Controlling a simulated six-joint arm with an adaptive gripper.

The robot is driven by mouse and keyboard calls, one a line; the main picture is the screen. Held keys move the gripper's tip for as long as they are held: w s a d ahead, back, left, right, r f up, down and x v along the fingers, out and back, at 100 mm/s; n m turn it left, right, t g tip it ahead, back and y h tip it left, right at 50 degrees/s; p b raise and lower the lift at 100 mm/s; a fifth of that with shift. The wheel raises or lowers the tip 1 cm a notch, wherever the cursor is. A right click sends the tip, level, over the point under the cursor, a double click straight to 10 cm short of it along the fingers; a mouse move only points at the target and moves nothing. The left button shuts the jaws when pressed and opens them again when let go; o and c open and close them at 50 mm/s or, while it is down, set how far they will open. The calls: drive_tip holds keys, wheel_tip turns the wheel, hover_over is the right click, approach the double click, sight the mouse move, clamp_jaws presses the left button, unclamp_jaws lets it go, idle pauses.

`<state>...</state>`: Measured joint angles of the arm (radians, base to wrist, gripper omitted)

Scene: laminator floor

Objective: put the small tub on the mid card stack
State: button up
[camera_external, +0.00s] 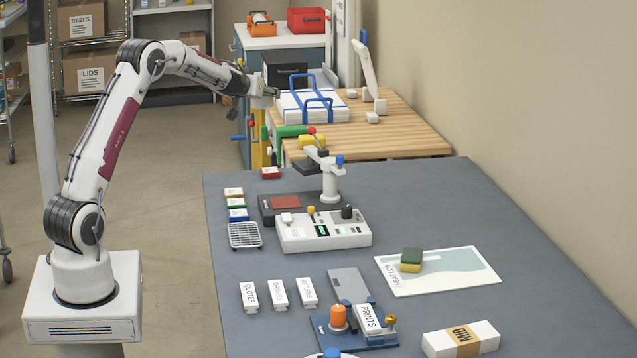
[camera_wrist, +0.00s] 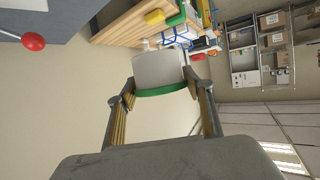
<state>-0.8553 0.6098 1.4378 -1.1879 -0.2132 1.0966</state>
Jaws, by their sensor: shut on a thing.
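My gripper (camera_wrist: 162,84) is shut on a pale grey-white tub with a green rim, the small tub (camera_wrist: 160,68), which sits between the fingertips in the wrist view. In the external view my gripper (camera_external: 270,93) is raised at the upper middle, left of the wooden bench, and the tub is hard to make out there. The mid card stack (camera_external: 487,334) is a white block with a tan band marked MID. It lies at the lower right of the grey table, far from my gripper.
The grey table (camera_external: 400,210) carries a white control unit (camera_external: 325,236), a Heat/Low mat (camera_external: 455,275) with a sponge (camera_external: 411,260), several labelled white blocks and a blue fixture (camera_external: 350,335). A wooden bench (camera_external: 400,133) stands behind.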

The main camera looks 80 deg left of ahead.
drive_tip(key=w+d+m+t+h, duration=0.2)
drive_tip(key=w+d+m, duration=0.1)
drive_tip(key=w+d, duration=1.1)
drive_tip(key=w+d+m+t+h, duration=0.2)
drive_tip(key=w+d, duration=0.9)
drive_tip(key=d, duration=0.7)
drive_tip(key=w+d+m+t+h, duration=0.1)
drive_tip(key=w+d+m+h, duration=0.15)
drive_tip(key=d, duration=0.95)
drive_tip(key=w+d+m+t+h, duration=0.1)
drive_tip(key=w+d, duration=0.3)
drive_tip(key=d, duration=0.8)
drive_tip(key=s+d+m+h, duration=0.2)
drive_tip(key=s+d+h, duration=0.1)
drive_tip(key=d, duration=1.6)
drive_tip(key=s+d+m+h, duration=0.2)
drive_tip(key=s+d+m, duration=0.1)
drive_tip(key=d, duration=1.7)
wheel_tip(320, 180, down, 11)
drive_tip(key=shift+t, duration=0.4)
drive_tip(key=shift+f+h, duration=0.1)
drive_tip(key=shift+h, duration=0.15)
drive_tip(key=shift+f, duration=3.1)
